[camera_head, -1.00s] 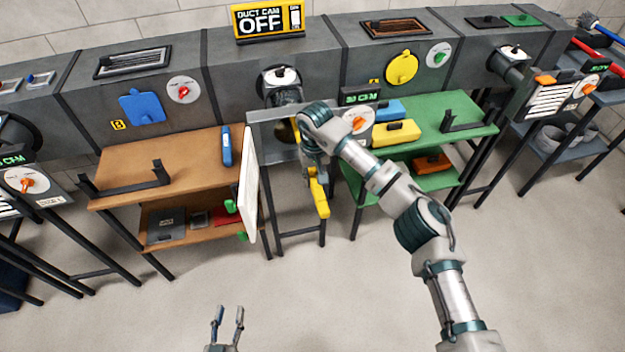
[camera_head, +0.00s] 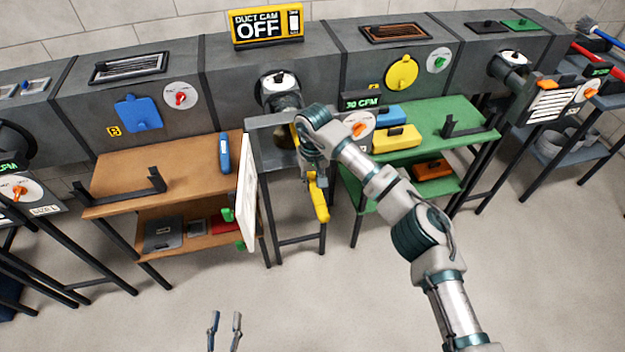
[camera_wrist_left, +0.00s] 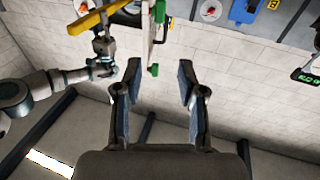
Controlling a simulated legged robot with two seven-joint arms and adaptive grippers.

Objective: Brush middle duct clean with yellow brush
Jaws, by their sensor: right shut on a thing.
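The yellow brush shows as a yellow handle (camera_head: 319,199), which slants downward below my right gripper (camera_head: 308,165). The gripper is shut on the brush in front of the middle duct port (camera_head: 280,88). My right wrist hides part of the brush, and I cannot tell how far its head reaches into the duct. The yellow handle also shows at the top left of the left wrist view (camera_wrist_left: 95,20). My left gripper (camera_head: 225,322) is open and empty, low in the head view and away from the tables. Its two spread fingers show in the left wrist view (camera_wrist_left: 158,88).
A white panel (camera_head: 247,195) with green latches stands edge-on left of the grey box frame (camera_head: 265,152). A brown table (camera_head: 190,165) is at left and a green table (camera_head: 455,107) at right. A sign (camera_head: 267,25) reads DUCT CAM OFF. The floor in front is clear.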

